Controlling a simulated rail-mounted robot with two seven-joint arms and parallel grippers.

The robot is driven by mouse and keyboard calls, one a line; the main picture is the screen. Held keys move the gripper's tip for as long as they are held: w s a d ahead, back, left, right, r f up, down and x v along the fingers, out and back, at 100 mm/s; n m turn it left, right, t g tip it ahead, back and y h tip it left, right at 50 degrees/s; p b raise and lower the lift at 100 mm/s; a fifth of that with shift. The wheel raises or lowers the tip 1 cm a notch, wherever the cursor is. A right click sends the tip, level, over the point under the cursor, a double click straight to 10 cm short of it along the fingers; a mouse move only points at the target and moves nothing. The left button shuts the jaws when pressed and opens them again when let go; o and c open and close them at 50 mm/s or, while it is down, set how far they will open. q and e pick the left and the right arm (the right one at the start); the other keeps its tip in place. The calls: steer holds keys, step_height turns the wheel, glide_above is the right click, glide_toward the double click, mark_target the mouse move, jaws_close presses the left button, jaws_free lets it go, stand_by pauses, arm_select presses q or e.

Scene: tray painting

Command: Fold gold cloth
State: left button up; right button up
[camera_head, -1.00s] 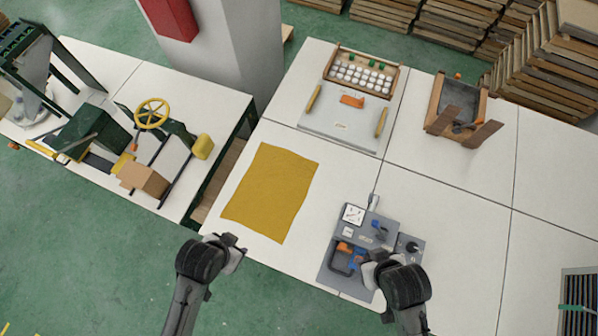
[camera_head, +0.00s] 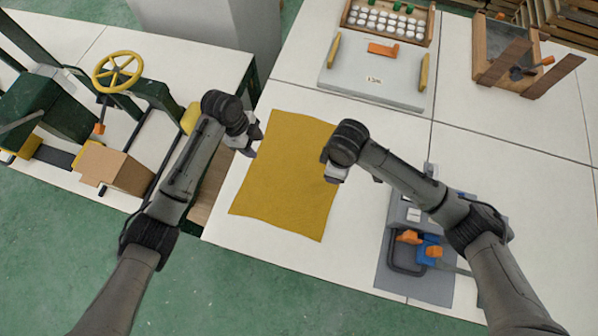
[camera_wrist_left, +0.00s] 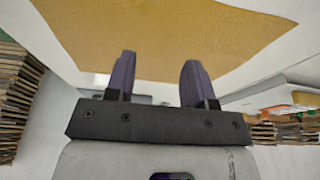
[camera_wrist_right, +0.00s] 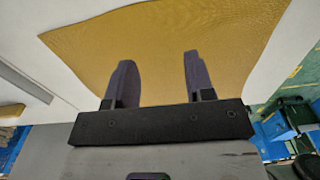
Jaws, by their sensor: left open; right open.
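The gold cloth (camera_head: 285,180) lies flat and spread out on the white table in the head view. It also shows in the left wrist view (camera_wrist_left: 170,35) and in the right wrist view (camera_wrist_right: 160,45). My left gripper (camera_head: 250,148) is at the cloth's left edge, towards its far end. In the left wrist view its two fingers (camera_wrist_left: 155,80) stand apart with nothing between them. My right gripper (camera_head: 332,176) is at the cloth's right edge. Its fingers (camera_wrist_right: 157,80) are also apart and empty. I cannot tell whether either gripper touches the cloth.
A grey panel with tools (camera_head: 415,275) lies right of the cloth, partly under my right arm. A grey board with yellow handles (camera_head: 370,80) stands beyond it. A machine with a yellow wheel (camera_head: 117,72) is on the left table. Bare table surrounds the cloth.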

mark_target(260, 158)
steer(key=shift+w+d+f, duration=0.2)
steer(key=shift+w+f, duration=0.2)
steer(key=shift+f, duration=0.25)
arm_select(q)
steer(key=shift+w+a+f, duration=0.1)
steer(key=shift+w+f, duration=0.05)
steer(key=shift+f, duration=1.25)
steer(key=shift+w+a+f, duration=0.1)
steer(key=shift+f, duration=1.25)
steer(key=shift+w+a+f, duration=0.1)
steer(key=shift+w+f, duration=0.05)
steer(key=shift+f, duration=1.25)
arm_select(e)
steer(key=shift+f, duration=3.65)
steer(key=shift+f, duration=0.15)
steer(key=shift+c, duration=0.2)
arm_select(q)
steer(key=shift+f, duration=0.1)
jaws_close()
arm_select(e)
jaws_close()
